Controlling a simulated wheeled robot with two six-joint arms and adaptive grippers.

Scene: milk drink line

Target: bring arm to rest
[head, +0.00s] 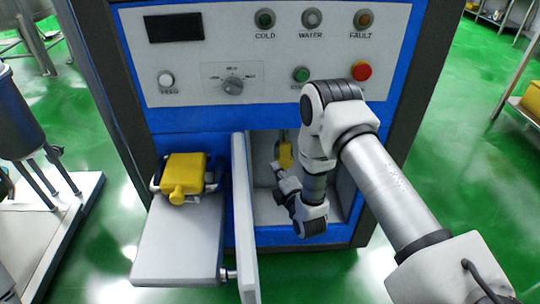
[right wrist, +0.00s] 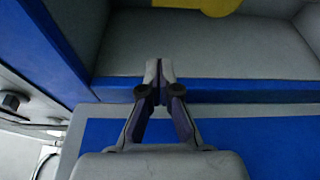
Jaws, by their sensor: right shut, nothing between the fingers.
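My right arm comes in from the right in the head view and bends down at the blue and grey machine. Its gripper (head: 277,170) is small and partly hidden by my wrist, at the open compartment (head: 265,212). In the right wrist view the fingers (right wrist: 158,68) are shut together with nothing between them. They point at the compartment's blue front edge (right wrist: 230,91). My left gripper is in neither view.
A yellow container (head: 184,172) rests on a grey shelf (head: 178,240) left of the upright open door (head: 243,215). Another yellow thing (head: 286,155) is inside the compartment, also visible at the wrist view's top (right wrist: 205,4). A control panel (head: 260,55) is above.

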